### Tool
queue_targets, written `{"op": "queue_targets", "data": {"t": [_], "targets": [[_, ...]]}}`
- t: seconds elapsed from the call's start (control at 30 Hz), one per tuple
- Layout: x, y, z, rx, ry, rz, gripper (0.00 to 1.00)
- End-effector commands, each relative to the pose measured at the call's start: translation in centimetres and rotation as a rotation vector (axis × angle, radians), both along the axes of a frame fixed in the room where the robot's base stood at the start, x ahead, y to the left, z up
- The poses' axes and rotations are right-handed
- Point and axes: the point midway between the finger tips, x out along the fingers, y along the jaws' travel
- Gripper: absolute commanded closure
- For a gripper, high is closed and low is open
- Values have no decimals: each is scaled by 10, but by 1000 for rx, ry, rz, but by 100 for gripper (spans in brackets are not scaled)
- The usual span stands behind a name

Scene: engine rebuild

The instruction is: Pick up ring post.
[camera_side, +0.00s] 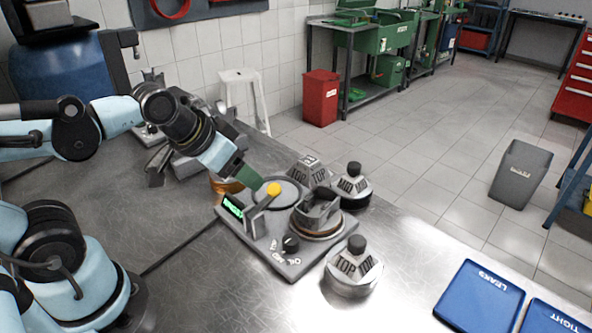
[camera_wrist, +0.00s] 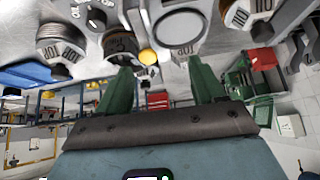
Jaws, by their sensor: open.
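I cannot tell for sure which part is the ring post. A copper-coloured round piece (camera_side: 226,186), perhaps a stack of rings, stands behind the tester and is partly hidden by my gripper (camera_side: 246,178). The grey tester (camera_side: 258,252) has a round pad, a knob, a lit display and an upright lever with a yellow ball (camera_side: 273,188). My gripper is above the tester's left back corner, pointing down and right, with its green fingers near the lever. In the wrist view my gripper (camera_wrist: 161,78) has its fingers apart with nothing held; the yellow ball (camera_wrist: 148,57) appears between them.
Grey pieces marked TOP with black knobs stand around the tester, one in front (camera_side: 352,268) and one behind (camera_side: 352,183). A grey block on a copper base (camera_side: 318,218) sits at the tester's right. Blue LEAKS (camera_side: 480,300) and TIGHT (camera_side: 553,318) trays lie at the right.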

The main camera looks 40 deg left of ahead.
Motion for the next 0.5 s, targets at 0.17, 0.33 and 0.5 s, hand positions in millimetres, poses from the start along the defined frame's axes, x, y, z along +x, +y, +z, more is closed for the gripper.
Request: {"op": "queue_targets", "data": {"t": [0.17,0.33,0.5], "targets": [[17,-25,18,78,79,-195,32],[38,-64,36,191,191,-495,32],[56,-108,46,294,293,-805,32]]}}
